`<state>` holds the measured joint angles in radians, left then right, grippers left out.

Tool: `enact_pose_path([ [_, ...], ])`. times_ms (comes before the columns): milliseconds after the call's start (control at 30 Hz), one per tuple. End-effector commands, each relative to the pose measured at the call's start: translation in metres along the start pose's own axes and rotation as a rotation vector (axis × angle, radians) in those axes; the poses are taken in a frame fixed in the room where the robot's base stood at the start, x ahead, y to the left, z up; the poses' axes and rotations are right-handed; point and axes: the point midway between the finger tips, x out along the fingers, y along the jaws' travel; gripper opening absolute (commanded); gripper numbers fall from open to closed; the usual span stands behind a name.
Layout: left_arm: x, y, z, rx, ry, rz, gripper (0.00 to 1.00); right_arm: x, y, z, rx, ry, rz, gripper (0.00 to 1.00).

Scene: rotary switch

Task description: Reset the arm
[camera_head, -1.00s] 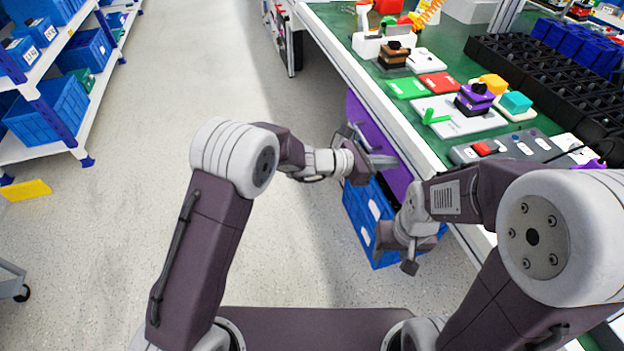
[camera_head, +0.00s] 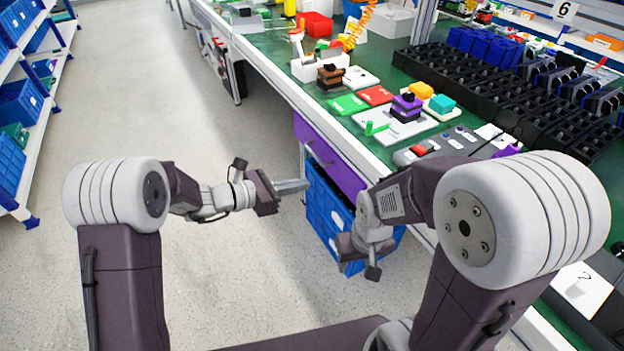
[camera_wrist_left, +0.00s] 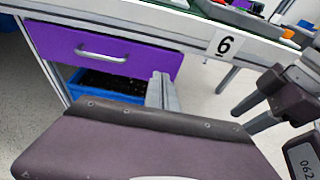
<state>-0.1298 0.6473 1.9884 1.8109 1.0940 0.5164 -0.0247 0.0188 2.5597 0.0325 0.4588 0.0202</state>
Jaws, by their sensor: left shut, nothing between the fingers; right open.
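My left gripper (camera_head: 305,185) is over the aisle, left of the table, pointing right with its fingers together and empty. In the left wrist view its closed fingers (camera_wrist_left: 162,92) show in front of a blue bin. My right gripper (camera_wrist_left: 240,120) is at the right of the left wrist view, its two grey fingers apart. In the head view the right wrist hangs beside the table edge and its fingers are hard to make out. A purple rotary switch with a black knob (camera_head: 405,107) sits on a light plate on the table. Neither gripper touches it.
The green-topped table (camera_head: 272,43) runs along the right with several coloured blocks, a grey control box (camera_head: 452,146) and black bins. A purple drawer (camera_head: 330,158) and blue bin (camera_head: 325,208) are under its edge. A shelf (camera_head: 38,160) stands left; the aisle is clear.

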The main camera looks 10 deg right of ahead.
Motion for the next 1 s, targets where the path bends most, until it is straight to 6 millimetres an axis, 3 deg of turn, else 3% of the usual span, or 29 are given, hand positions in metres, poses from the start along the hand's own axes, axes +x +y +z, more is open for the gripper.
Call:
enact_pose_path([
  [333, -0.004, 0.002, 0.001, 0.002, -0.001, 0.004, 0.0, 0.0, 0.0, 0.0, 0.0, -0.001, 0.0, 0.48],
  [433, -0.015, 0.009, 0.025, 0.048, -0.025, 0.034, 0.0, 0.0, 0.0, 0.0, 0.0, -0.001, 0.0, 0.48],
  [467, -0.022, 0.007, 0.036, 0.07, -0.03, 0.04, 0.0, 0.0, 0.0, 0.0, 0.0, -0.001, 0.0, 0.48],
  [533, -0.043, -0.022, 0.038, 0.167, 0.04, -0.022, 0.0, 0.0, 0.0, 0.0, 0.0, -0.001, 0.0, 0.48],
  [600, -0.065, -0.056, 0.013, 0.307, 0.18, -0.118, 0.0, 0.0, 0.0, 0.0, 0.0, -0.001, 0.0, 0.48],
  [733, -0.117, -0.103, -0.049, 0.604, 0.452, -0.314, 0.0, 0.0, 0.0, 0.0, 0.0, 0.0, 0.0, 0.48],
  [833, -0.162, -0.123, -0.093, 0.846, 0.633, -0.481, 0.0, 0.0, 0.0, 0.0, 0.0, -0.001, 0.0, 0.48],
  [1000, -0.228, -0.128, -0.144, 1.229, 0.838, -0.77, 0.0, 0.0, 0.0, 0.0, 0.0, 0.0, 0.0, 0.48],
])
